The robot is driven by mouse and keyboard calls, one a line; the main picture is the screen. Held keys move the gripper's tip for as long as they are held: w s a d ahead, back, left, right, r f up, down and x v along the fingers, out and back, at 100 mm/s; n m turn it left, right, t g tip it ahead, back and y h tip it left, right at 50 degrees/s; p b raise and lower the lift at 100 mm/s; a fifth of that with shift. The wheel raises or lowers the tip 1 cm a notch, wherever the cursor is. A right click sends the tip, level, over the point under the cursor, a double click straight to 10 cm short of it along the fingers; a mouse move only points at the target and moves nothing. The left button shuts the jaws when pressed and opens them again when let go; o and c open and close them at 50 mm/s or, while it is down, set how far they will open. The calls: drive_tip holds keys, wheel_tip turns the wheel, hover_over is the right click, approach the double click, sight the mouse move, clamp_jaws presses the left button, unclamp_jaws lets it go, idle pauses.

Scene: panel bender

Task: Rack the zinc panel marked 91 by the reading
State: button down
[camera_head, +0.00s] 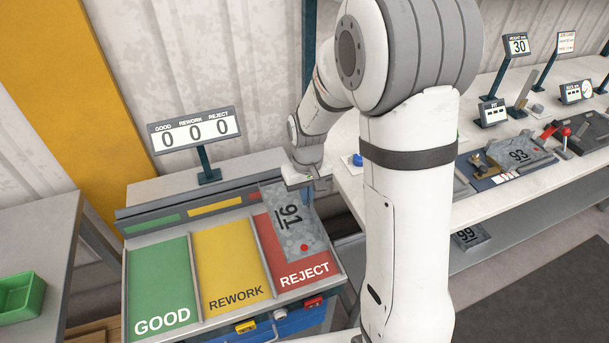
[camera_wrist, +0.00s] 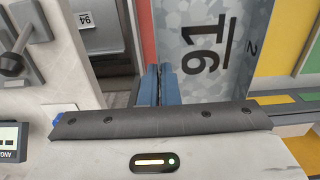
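The grey mottled zinc panel marked 91 (camera_head: 282,228) lies over the red REJECT bay (camera_head: 317,267) of the sorting rack, with a red dot near its front end. Its rear end overlaps the bay's back strip; I cannot tell whether it rests on the bay or hangs just above it. My gripper (camera_head: 309,192) is at its right rear edge. In the wrist view the blue fingers (camera_wrist: 160,84) are close together on the edge of panel 91 (camera_wrist: 210,20). The green GOOD bay (camera_head: 158,275) and yellow REWORK bay (camera_head: 228,255) are empty.
The counter sign (camera_head: 195,131) behind the rack reads 0 0 0. A pale bench at right holds panel 93 (camera_head: 518,157), a fixture and small signs, one reading 30 (camera_head: 518,45). Another panel (camera_head: 470,236) sits on the shelf below. A green bin (camera_head: 20,296) stands left.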

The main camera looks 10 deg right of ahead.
drive_tip(key=f+b, duration=0.3)
drive_tip(key=f, duration=0.2)
drive_tip(key=f+b, duration=0.4)
drive_tip(key=f, duration=0.1)
drive_tip(key=shift+w+d, duration=0.15)
drive_tip(key=shift+w, duration=0.05)
drive_tip(key=shift+s, duration=0.15)
idle(0.6)
drive_tip(key=shift+f+b, duration=1.35)
drive_tip(key=shift+b, duration=0.05)
drive_tip(key=c, duration=1.6)
unclamp_jaws()
